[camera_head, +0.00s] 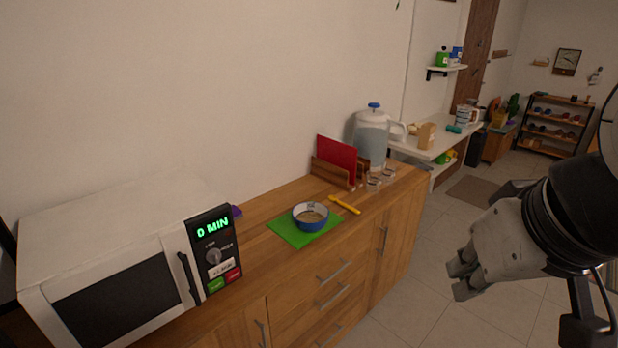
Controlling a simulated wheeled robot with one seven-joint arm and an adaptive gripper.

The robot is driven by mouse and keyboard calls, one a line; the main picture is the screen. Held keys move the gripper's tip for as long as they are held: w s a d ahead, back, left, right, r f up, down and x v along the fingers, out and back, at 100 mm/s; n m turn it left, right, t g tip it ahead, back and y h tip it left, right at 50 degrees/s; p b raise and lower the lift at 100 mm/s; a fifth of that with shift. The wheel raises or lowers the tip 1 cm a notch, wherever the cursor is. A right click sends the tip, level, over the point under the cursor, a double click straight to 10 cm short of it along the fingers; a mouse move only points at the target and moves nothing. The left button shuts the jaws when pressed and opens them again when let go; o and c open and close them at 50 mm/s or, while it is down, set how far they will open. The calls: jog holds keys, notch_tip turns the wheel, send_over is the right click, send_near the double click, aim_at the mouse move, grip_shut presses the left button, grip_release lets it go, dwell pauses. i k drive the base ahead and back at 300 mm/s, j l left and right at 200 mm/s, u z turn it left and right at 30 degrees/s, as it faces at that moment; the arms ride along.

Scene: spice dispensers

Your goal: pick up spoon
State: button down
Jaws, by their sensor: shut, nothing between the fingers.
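A yellow spoon-like utensil (345,204) lies on the wooden counter, just right of a blue bowl (311,217); its exact shape is too small to tell. The bowl holds something brownish and stands on a green mat (281,228). My gripper (458,280) is at the right of the view, out over the floor in front of the counter. It is shut and empty, well apart from the utensil.
A white microwave (110,235) stands on the wooden counter (268,255) at the left. Behind the utensil are a wooden rack with a red board (337,158), small glasses (375,182) and a water dispenser (371,140). Tiled floor (420,265) is clear.

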aim_at(331, 198)
jog(key=i+l, duration=0.2)
jog(key=i, duration=0.25)
jog(key=i+l+u, duration=0.1)
jog(key=i, duration=0.35)
jog(key=i+l, duration=0.3)
jog(key=i+u, duration=0.05)
jog(key=i, duration=0.05)
